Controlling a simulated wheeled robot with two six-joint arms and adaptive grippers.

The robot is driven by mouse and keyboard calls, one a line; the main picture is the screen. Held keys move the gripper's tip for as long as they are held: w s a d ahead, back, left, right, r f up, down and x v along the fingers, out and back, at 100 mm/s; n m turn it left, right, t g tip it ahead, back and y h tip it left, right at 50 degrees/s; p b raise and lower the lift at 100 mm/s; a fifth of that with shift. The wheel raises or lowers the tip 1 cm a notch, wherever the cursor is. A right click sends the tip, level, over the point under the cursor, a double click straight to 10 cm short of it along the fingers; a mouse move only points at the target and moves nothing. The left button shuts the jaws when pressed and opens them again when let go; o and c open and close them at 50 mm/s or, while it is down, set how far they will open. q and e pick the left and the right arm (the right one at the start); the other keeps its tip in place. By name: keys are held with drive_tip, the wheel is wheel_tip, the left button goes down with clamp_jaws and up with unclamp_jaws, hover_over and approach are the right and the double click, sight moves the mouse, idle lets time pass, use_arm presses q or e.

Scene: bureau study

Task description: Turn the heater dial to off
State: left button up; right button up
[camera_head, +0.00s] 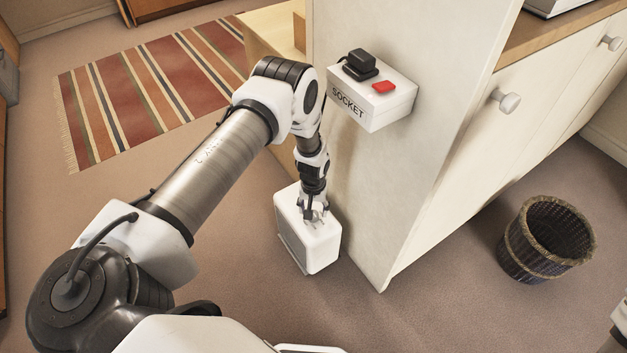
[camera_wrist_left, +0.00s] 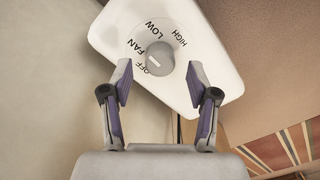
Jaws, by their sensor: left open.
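The heater (camera_head: 322,240) is a small white box on the carpet beside the cabinet's end panel. In the left wrist view its white top (camera_wrist_left: 105,38) faces me, with a round grey dial (camera_wrist_left: 159,66) ringed by OFF, FAN, LOW and HIGH. A pale mark on the dial lies on the side of FAN and OFF; I cannot tell exactly which it points to. My left gripper (camera_head: 316,214) is over the heater top. In the wrist view its open fingers (camera_wrist_left: 160,82) stand on either side of the dial, with gaps between. My right gripper is not in view.
The cabinet's pale end panel (camera_head: 400,160) rises close beside the heater and my arm. A white socket box (camera_head: 399,103) with a black plug (camera_head: 360,64) and red switch (camera_head: 384,87) juts from it. A wicker basket (camera_head: 520,255) stands right. A striped rug (camera_head: 140,95) lies behind.

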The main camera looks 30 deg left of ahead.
use_arm(q)
wheel_tip(320, 180, up, 10)
drive_tip(key=shift+s+f, duration=0.1)
drive_tip(key=shift+f, duration=0.05)
idle(0.4)
drive_tip(key=s+d+f+m, duration=0.1)
drive_tip(key=s+d+f, duration=0.15)
drive_tip(key=s, duration=0.45)
drive_tip(key=s+d+f+m, duration=0.1)
drive_tip(key=s+d+f, duration=0.1)
drive_tip(key=s+d, duration=0.35)
drive_tip(key=s+r+m+p, duration=0.1)
drive_tip(key=s+r, duration=0.1)
drive_tip(key=s, duration=0.6)
drive_tip(key=s+r+m, duration=0.1)
drive_tip(key=s+r, duration=0.2)
drive_tip(key=s, duration=0.5)
wheel_tip(320, 180, up, 24)
drive_tip(key=p, duration=2.5)
drive_tip(key=shift+w+d, duration=0.2)
